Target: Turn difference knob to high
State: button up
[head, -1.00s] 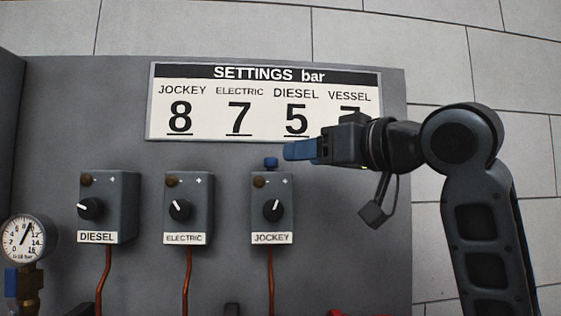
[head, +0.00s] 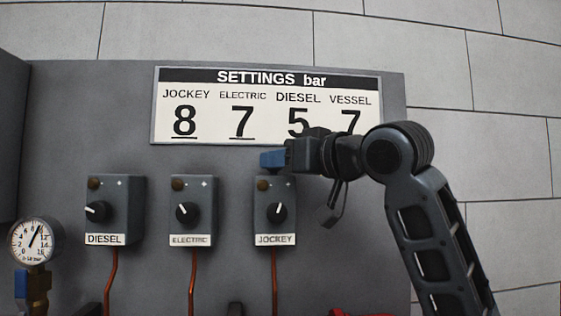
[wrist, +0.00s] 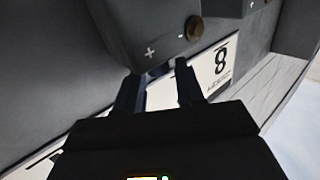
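The JOCKEY switch box (head: 275,216) is grey, with a black knob (head: 278,212) whose white pointer points roughly up. Its top has a brown button, and "-" and "+" marks show on the box. My gripper (head: 272,160), with blue fingertips in the head view, is at the top of this box, in front of where a small blue knob stood. That knob is now hidden. In the wrist view my gripper (wrist: 158,70) has its two fingers apart just beside a box (wrist: 150,25) with a "+" mark and a brown button (wrist: 193,28). I see nothing clearly held between the fingers.
The ELECTRIC box (head: 191,225) and DIESEL box (head: 113,220) stand to the left. The SETTINGS sign (head: 200,80) is above, partly covered by my arm. A pressure gauge (head: 33,240) is at far left. Copper pipes (head: 192,280) run below the boxes.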

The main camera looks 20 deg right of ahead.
grip_shut()
jog(key=shift+a, duration=0.1)
jog(key=shift+a+m+t+h+p, duration=0.3)
jog(key=shift+m+h, duration=0.3)
jog(key=shift+h, duration=0.25)
jog(key=shift+a+m+t+h+p, duration=0.15)
jog(key=shift+m+h+p, duration=0.25)
jog(key=shift+m+h, duration=0.35)
jog(key=m+h, duration=0.1)
jog(key=h, duration=0.1)
jog(key=m+h, duration=0.1)
jog(key=h, duration=0.1)
jog(key=m+h+p, duration=0.1)
jog(key=shift+a+g+h, duration=0.25)
jog(key=shift+a+h, duration=0.15)
jog(key=m+g+h, duration=0.1)
jog(key=h, duration=0.1)
jog(key=m+g+h, duration=0.1)
jog(key=m+h, duration=0.1)
jog(key=m+g+h, duration=0.1)
jog(key=m+h, duration=0.1)
jog(key=h, duration=0.1)
jog(key=shift+w+a, duration=0.2)
jog(key=shift+a, duration=0.1)
jog(key=shift+m+g+h, duration=0.25)
jog(key=shift+g+h, duration=0.05)
